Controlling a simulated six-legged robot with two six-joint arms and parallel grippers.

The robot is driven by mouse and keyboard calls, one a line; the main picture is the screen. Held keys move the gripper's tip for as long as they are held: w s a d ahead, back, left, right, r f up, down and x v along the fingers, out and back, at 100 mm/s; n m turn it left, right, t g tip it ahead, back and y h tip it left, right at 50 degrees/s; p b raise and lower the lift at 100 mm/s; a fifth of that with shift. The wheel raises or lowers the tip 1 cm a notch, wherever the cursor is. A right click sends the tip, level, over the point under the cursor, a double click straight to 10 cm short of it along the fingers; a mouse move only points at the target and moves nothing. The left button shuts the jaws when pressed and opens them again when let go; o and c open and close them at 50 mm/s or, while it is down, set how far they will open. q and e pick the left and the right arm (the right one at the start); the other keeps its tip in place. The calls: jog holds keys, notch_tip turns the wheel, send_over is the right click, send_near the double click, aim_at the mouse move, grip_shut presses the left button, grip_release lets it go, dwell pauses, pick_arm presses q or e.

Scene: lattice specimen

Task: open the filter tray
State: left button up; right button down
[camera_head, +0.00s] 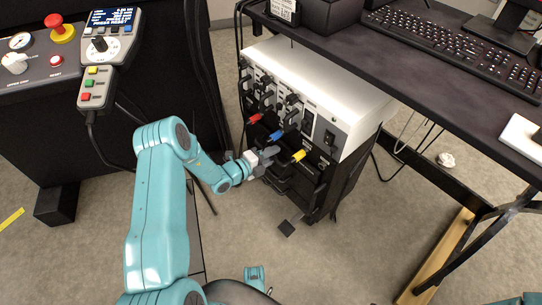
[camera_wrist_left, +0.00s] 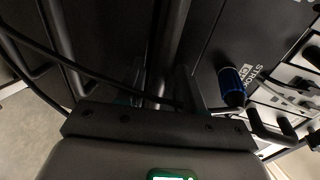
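The machine cabinet (camera_head: 345,107) under the desk has a white top and a dark front. A dark slotted part low on its front (camera_head: 280,182) may be the filter tray; I see no clear gap there. My left gripper (camera_head: 268,157) is at the front of the cabinet, just below the red and blue plugs. In the left wrist view the gripper body fills the bottom, with dark bars (camera_wrist_left: 170,55) ahead of it. Whether the fingers are apart or closed on a bar is too dark to tell.
Red (camera_head: 255,118), blue (camera_head: 278,135) and yellow (camera_head: 299,156) plugs stick out close around my left gripper. The blue plug also shows in the left wrist view (camera_wrist_left: 232,86). A desk (camera_head: 450,82) overhangs on the right. A control panel (camera_head: 50,62) stands at left. Floor in front is mostly clear.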

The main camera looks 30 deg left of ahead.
pick_arm(q)
grip_shut()
jog(key=shift+s, duration=0.1)
jog(key=f+p+v, duration=0.1)
jog(key=p+v, duration=0.1)
jog(key=v, duration=0.6)
jog(key=s+f+p+v, duration=0.1)
jog(key=f+p+v, duration=0.1)
jog(key=v, duration=0.6)
jog(key=shift+d+p, duration=0.3)
jog(key=shift+f, duration=0.1)
grip_release()
